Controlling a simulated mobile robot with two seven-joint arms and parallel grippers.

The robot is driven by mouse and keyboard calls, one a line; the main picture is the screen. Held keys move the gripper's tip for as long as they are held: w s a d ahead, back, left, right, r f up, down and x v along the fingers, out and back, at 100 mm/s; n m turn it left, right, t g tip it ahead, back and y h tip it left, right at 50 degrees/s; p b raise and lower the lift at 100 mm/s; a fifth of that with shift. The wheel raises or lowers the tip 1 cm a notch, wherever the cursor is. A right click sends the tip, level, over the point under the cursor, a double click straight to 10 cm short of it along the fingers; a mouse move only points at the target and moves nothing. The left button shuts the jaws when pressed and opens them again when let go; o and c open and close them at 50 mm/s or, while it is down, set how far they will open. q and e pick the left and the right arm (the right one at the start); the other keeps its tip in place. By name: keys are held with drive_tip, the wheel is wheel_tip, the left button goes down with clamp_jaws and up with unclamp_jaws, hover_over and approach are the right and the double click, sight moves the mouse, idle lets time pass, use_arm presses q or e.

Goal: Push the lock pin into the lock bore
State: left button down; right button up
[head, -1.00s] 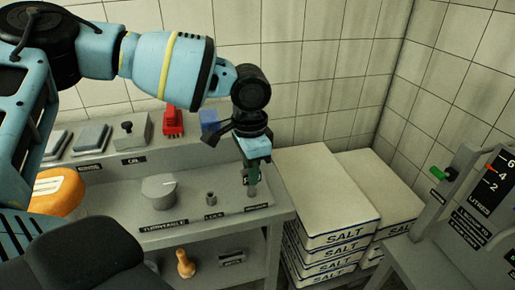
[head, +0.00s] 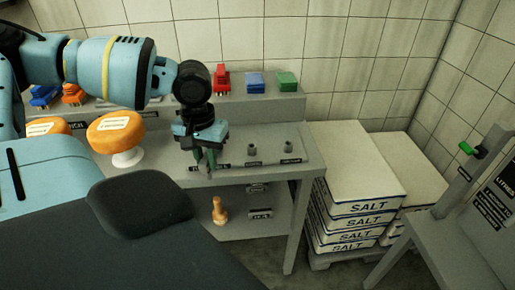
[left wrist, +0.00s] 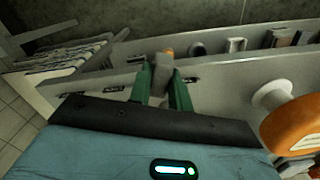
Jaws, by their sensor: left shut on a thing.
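My left gripper (head: 205,163) hangs fingers-down over the front of the grey bench. In the left wrist view its green fingers are shut on a short grey piece, the lock pin (left wrist: 161,72). The pin's lower end is hard to make out. The lock bore (head: 252,148) is a small grey upright bushing on the bench plate, to the right of the fingers and apart from them. A similar bushing, the parking one (head: 288,147), stands further right with nothing visibly in it. The turntable knob is hidden behind my gripper. My right gripper is not in view.
An orange cheese wheel (head: 115,132) on a white stand is left of the gripper. Red, blue (head: 255,83) and green blocks line the back ledge. Salt sacks (head: 355,180) are stacked right of the bench. A wooden pin-shaped object (head: 218,211) is on the lower shelf.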

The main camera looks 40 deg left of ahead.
use_arm(q)
drive_tip(key=s+d+f, duration=0.2)
drive_tip(key=d+f, duration=0.3)
drive_tip(key=f, duration=0.2)
drive_tip(key=w+d+r+m, duration=0.1)
drive_tip(key=w+d+m, duration=0.1)
drive_tip(key=d, duration=0.6)
drive_tip(key=w+d+r+m, duration=0.2)
drive_tip(key=d+m, duration=0.1)
drive_tip(key=d, duration=0.6)
drive_tip(key=shift+m, duration=0.3)
drive_tip(key=shift+d, duration=0.1)
